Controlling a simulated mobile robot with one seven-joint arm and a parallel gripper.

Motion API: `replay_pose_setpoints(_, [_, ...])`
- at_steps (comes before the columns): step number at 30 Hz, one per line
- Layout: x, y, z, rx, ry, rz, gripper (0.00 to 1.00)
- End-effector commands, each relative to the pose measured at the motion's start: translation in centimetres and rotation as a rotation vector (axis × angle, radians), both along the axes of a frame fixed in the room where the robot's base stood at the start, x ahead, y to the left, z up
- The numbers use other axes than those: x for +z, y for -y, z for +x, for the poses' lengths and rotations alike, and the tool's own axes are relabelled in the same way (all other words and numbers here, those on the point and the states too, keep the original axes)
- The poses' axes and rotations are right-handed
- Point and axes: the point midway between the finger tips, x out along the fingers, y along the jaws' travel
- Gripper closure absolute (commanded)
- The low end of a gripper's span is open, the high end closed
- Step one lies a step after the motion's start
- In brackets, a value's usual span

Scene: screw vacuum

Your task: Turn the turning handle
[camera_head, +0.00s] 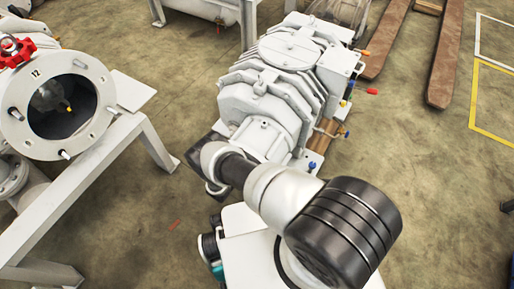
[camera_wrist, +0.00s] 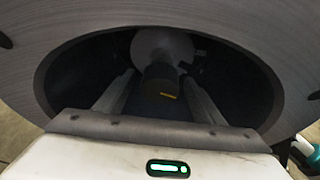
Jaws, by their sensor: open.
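In the wrist view my gripper (camera_wrist: 162,82) reaches into a wide round opening, with its two grey fingers apart. A dark piece with a small yellow mark (camera_wrist: 164,97) lies between the fingers, in front of a pale round part (camera_wrist: 162,47). It looks like the turning handle, but the shade makes its shape hard to tell. I cannot tell whether the fingers touch it. A broad grey ring (camera_wrist: 290,70) surrounds the opening. In the head view my arm crosses the lower middle, and my gripper and this opening cannot be made out.
A white ribbed machine (camera_head: 280,85) stands beyond my arm. At left, a round flange (camera_head: 15,125) marked 12, with a red handwheel (camera_head: 17,50), stands on a pale frame (camera_head: 75,200). Rust-brown beams (camera_head: 447,55) lie at upper right.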

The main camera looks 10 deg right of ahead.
Motion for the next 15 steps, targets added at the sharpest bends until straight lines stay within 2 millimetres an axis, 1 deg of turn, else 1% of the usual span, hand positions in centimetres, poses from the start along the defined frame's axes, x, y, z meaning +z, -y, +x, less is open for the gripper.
replay_pose_setpoints(5, [-0.47,0.3,-0.14,0.004,0.0,0.0,0.38])
replay_pose_setpoints(13, [-0.52,0.33,-0.15,0.004,0.0,0.001,0.38])
replay_pose_setpoints(14, [-0.51,0.33,-0.14,0.005,0.001,0.001,0.39])
replay_pose_setpoints(15, [-0.51,0.33,-0.14,0.004,0.0,0.001,0.46])
